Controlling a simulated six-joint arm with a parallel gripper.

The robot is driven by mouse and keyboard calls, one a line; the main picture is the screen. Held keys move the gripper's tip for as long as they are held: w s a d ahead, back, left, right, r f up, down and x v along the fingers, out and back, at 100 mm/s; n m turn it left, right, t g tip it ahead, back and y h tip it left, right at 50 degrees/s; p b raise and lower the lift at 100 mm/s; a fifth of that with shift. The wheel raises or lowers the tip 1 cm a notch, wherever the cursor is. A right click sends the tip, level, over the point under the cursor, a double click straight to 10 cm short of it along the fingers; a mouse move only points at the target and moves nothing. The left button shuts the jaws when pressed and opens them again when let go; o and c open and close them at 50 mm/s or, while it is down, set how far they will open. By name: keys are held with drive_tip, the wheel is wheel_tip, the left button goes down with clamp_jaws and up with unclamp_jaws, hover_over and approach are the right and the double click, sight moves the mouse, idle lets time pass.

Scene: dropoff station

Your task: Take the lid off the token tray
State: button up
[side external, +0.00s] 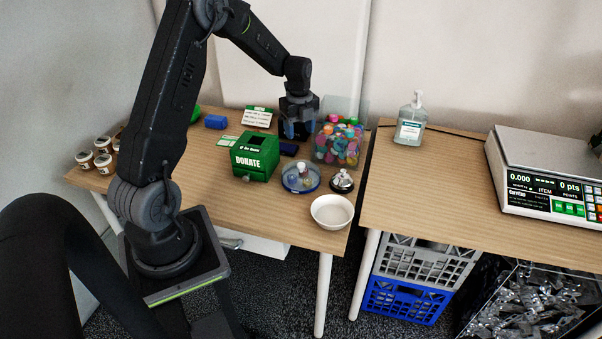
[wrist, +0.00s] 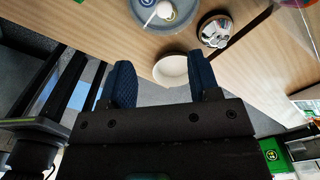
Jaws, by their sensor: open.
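The token tray (side external: 314,187) is a round blue dish on the table, right of the green donation box. Its clear lid (side external: 291,178) sits on it, with a pale round knob (side external: 301,167) on top. In the wrist view the tray (wrist: 146,21) is cut by the top edge, and the knob (wrist: 165,9) shows there. My gripper (side external: 298,134) is behind the tray, between the donation box and the tub of coloured balls, apart from the lid. In the wrist view my gripper (wrist: 161,67) has its two blue fingers wide apart with nothing between them.
A silver bell (side external: 342,181) stands close right of the tray, and a white bowl (side external: 332,211) in front. The donation box (side external: 254,157) is left and the clear tub (side external: 339,143) is behind. The front left tabletop is clear.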

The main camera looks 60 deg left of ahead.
hover_over(301, 164)
drive_tip(key=f, duration=0.8)
drive_tip(key=shift+s+d+f, duration=0.15)
drive_tip(key=shift+s+f, duration=0.15)
drive_tip(key=shift+w+a+f, duration=0.1)
drive_tip(key=shift+w+f, duration=0.1)
drive_tip(key=shift+f, duration=1.15)
drive_tip(key=shift+w+a+f, duration=0.1)
drive_tip(key=shift+w+f, duration=0.05)
drive_tip(key=shift+f, duration=1.2)
drive_tip(key=shift+c, duration=0.2)
drive_tip(key=c, duration=1)
drive_tip(key=shift+r, duration=0.1)
